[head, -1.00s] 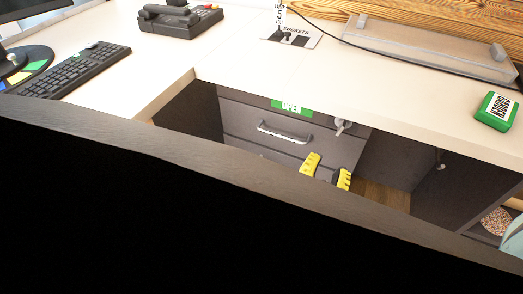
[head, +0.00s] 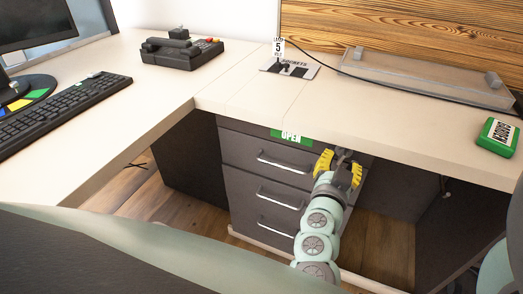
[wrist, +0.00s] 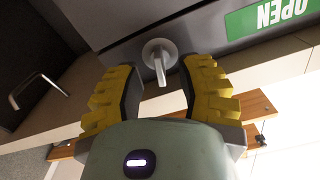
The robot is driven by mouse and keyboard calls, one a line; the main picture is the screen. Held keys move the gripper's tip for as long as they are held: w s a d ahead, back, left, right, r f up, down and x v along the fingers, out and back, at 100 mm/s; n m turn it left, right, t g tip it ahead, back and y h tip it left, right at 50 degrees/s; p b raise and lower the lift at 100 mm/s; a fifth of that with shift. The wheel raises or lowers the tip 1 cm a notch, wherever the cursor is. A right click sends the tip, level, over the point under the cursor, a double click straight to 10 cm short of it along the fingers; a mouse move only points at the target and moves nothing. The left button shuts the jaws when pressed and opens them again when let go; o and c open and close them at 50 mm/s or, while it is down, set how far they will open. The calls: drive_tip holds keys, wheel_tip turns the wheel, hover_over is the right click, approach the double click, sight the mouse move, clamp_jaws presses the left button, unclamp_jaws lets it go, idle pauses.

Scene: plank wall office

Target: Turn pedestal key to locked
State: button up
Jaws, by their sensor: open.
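The grey drawer pedestal (head: 240,180) stands under the desk, with a green OPEN label (head: 291,136) near its top edge. The label shows upside down in the wrist view (wrist: 272,15). The silver pedestal key (wrist: 159,62) is a round collar with a lever on the front panel, pointing down in the wrist picture. My gripper (head: 340,168) is in front of the key at the pedestal's upper right. In the wrist view its yellow-padded fingers (wrist: 161,78) are open, one on each side of the key, with gaps showing; I see no contact.
The cream desktop (head: 240,90) overhangs the pedestal closely above my gripper. On it are a phone (head: 180,50), a keyboard (head: 60,105), a socket plate (head: 290,68) and a green box (head: 497,137). Drawer handles (head: 285,161) stick out left of my gripper.

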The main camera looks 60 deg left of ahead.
drive_tip(key=shift+x, duration=1.4)
drive_tip(key=shift+o, duration=0.5)
drive_tip(key=shift+s, duration=0.1)
clamp_jaws()
